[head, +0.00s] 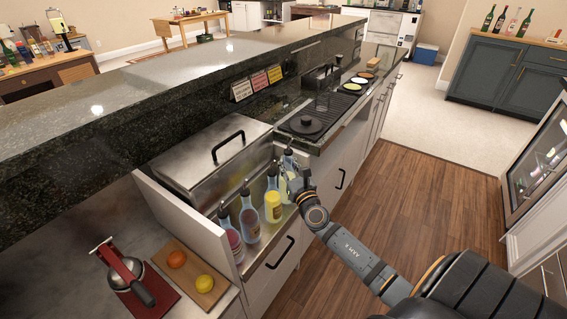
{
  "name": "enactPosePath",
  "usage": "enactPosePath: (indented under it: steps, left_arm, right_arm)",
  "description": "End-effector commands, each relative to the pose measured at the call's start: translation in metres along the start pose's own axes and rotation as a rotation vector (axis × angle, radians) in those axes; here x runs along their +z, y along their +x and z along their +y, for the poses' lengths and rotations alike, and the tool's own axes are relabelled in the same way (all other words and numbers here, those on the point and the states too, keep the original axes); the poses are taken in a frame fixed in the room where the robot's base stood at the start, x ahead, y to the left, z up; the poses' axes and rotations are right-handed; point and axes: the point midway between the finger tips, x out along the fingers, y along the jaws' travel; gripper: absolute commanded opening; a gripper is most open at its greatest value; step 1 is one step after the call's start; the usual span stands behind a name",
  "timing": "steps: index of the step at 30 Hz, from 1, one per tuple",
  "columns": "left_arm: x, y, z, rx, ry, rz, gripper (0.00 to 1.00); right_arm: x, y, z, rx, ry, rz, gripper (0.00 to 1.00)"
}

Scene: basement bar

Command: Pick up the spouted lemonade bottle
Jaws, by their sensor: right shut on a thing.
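Several spouted bottles stand in a row in the steel rail along the counter front. The bottle at the far end of the row (287,163), clear with a dark spout and pale yellow contents, appears to be the lemonade bottle; its label is too small to read. My right gripper (292,182) is shut on it from the front right and hides part of its body. The bottle looks about upright, and I cannot tell whether it is lifted off the rail. My left gripper is not in view.
The raised dark counter (150,95) borders the back; wood floor (420,200) is clear.

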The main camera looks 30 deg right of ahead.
Motion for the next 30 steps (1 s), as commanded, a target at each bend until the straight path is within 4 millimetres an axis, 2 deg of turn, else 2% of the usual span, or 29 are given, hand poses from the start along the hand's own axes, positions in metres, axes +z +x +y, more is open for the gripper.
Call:
enactPosePath:
  steps: [1, 9, 12, 18, 24, 30]
  left_arm:
    - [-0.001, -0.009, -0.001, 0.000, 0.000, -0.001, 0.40]
    - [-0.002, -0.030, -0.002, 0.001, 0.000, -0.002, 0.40]
    - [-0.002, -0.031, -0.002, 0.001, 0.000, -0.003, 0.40]
    - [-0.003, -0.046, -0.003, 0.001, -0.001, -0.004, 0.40]
    - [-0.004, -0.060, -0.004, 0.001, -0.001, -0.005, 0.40]
    - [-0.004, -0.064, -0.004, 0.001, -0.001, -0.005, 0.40]
  right_arm:
    - [0.012, -0.003, -0.002, 0.001, -0.002, -0.003, 0.00]
    - [0.051, -0.026, -0.013, 0.004, -0.006, -0.001, 0.00]
    - [0.058, -0.044, -0.020, 0.006, -0.008, 0.001, 0.00]
    - [0.080, -0.072, -0.034, 0.005, -0.009, 0.003, 0.00]
    - [0.094, -0.092, -0.043, 0.002, -0.004, 0.001, 0.00]
    - [0.096, -0.100, -0.046, 0.001, 0.000, -0.002, 0.00]
